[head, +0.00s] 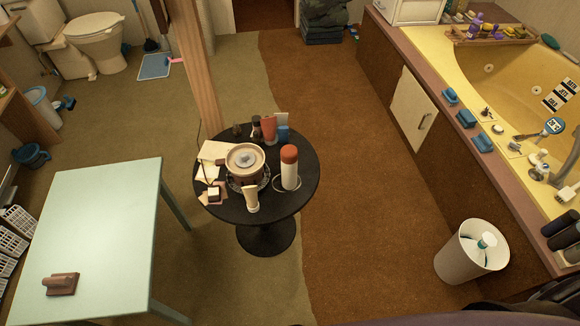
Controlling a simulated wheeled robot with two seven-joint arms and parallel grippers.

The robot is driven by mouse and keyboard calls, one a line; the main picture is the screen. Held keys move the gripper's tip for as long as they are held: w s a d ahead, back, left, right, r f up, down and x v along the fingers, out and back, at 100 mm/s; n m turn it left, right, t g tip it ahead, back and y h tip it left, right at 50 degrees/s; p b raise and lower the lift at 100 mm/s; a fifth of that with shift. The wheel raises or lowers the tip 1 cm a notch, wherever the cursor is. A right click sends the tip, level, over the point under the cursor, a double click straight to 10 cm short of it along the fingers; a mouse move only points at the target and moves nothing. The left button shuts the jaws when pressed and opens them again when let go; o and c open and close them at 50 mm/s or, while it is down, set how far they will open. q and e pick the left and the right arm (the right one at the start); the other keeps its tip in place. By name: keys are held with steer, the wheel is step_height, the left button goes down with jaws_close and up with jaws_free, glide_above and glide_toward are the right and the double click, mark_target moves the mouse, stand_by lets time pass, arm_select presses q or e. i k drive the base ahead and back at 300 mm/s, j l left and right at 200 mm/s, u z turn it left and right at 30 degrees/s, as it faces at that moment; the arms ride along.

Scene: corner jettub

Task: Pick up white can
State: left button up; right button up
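A white bin-like can (462,257) stands upright on the brown floor at the lower right, near the tub cabinet. A small green-and-white item shows inside its open top. A white cylinder with an orange cap (290,172) stands upright on the black round table (305,192), right of a beige pot (245,160). I cannot tell from the picture which of the two the task names. Neither of my grippers is in view. A dark shape at the bottom right edge is cut off and unclear.
A pale green table (110,220) with a brown block (61,284) fills the lower left. The yellow corner tub (525,80) and its cabinet (390,90) line the right. A wooden post (191,60) rises behind the round table. Brown floor (350,200) between table and cabinet is clear.

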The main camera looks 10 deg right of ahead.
mark_target(289, 153)
steer(key=u, duration=0.5)
steer(key=l+u, duration=1)
steer(key=i+l, duration=0.05)
steer(key=l, duration=0.05)
